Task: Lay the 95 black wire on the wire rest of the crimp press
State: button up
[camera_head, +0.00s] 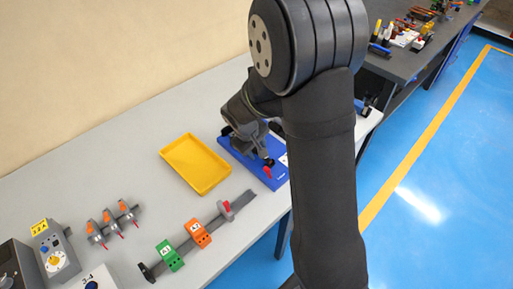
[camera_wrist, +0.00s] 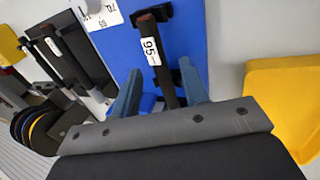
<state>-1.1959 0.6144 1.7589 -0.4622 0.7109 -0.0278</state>
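The 95 black wire (camera_wrist: 152,48) carries a white label reading 95 and lies over a blue board (camera_wrist: 195,35) in the wrist view, in black holders. My gripper (camera_wrist: 160,90) is open, with one blue-grey finger on each side of the wire and a gap visible on both sides. In the head view my gripper (camera_head: 262,152) is low over the blue board (camera_head: 277,178), and my arm hides part of the board. I cannot make out the wire there. I cannot identify the crimp press or its wire rest in either view.
A yellow tray (camera_head: 197,164) lies left of the blue board. A rail with a green block (camera_head: 169,255) and an orange block (camera_head: 197,233) is in front. Several red-tipped clamps (camera_head: 113,222) stand to the left. Another labelled black piece (camera_wrist: 55,48) shows at left in the wrist view.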

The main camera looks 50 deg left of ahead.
jog(key=v, duration=1.7)
jog(key=shift+r, duration=0.2)
jog(key=x, duration=1.7)
jog(key=shift+f, duration=0.15)
jog(key=shift+r, duration=0.2)
